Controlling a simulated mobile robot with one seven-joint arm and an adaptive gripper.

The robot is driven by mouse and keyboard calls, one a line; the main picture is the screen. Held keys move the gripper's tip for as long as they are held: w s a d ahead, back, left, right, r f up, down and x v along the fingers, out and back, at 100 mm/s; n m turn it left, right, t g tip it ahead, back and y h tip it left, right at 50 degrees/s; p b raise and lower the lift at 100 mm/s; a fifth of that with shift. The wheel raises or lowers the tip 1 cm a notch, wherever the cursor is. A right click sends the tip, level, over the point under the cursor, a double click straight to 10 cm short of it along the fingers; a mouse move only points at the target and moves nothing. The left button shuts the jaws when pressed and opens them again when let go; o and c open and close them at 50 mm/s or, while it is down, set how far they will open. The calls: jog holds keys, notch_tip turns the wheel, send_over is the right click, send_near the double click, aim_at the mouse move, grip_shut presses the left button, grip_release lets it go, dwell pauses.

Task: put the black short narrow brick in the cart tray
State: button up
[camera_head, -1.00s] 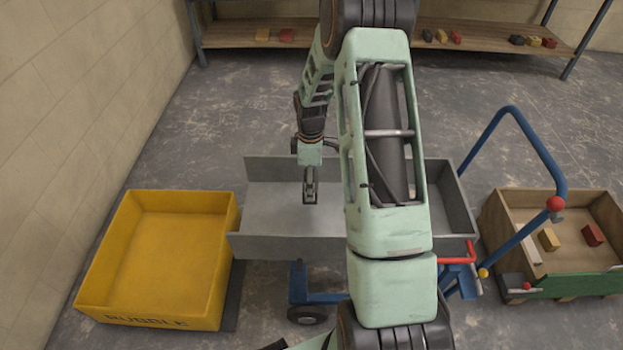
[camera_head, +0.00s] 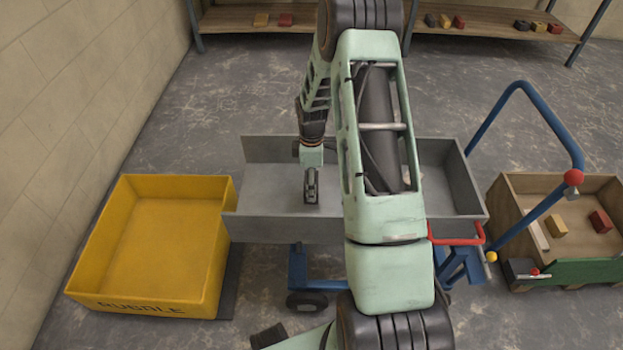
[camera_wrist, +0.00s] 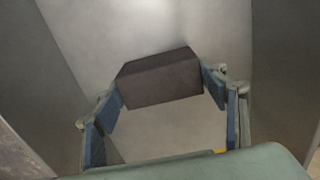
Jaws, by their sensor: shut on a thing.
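The black brick (camera_wrist: 160,80) is between the two blue-padded fingers of my gripper (camera_wrist: 165,88) in the wrist view, and the gripper is shut on it. The bare grey metal of the cart tray lies below it. In the head view my gripper (camera_head: 311,186) points down inside the left part of the grey cart tray (camera_head: 265,225). The brick is hard to make out there. I cannot tell whether the brick touches the tray floor. My arm hides the middle-right of the tray.
A yellow rubble tub (camera_head: 150,245) stands left of the cart. A wooden crate (camera_head: 520,215) with a few bricks stands right, beyond the cart's blue handle (camera_head: 550,140). Shelves (camera_head: 480,40) with several bricks line the back.

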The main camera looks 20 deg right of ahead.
jog(key=shift+f, duration=0.8)
jog(key=shift+f+b, duration=0.45)
jog(key=shift+b, duration=0.1)
jog(key=o, duration=1.6)
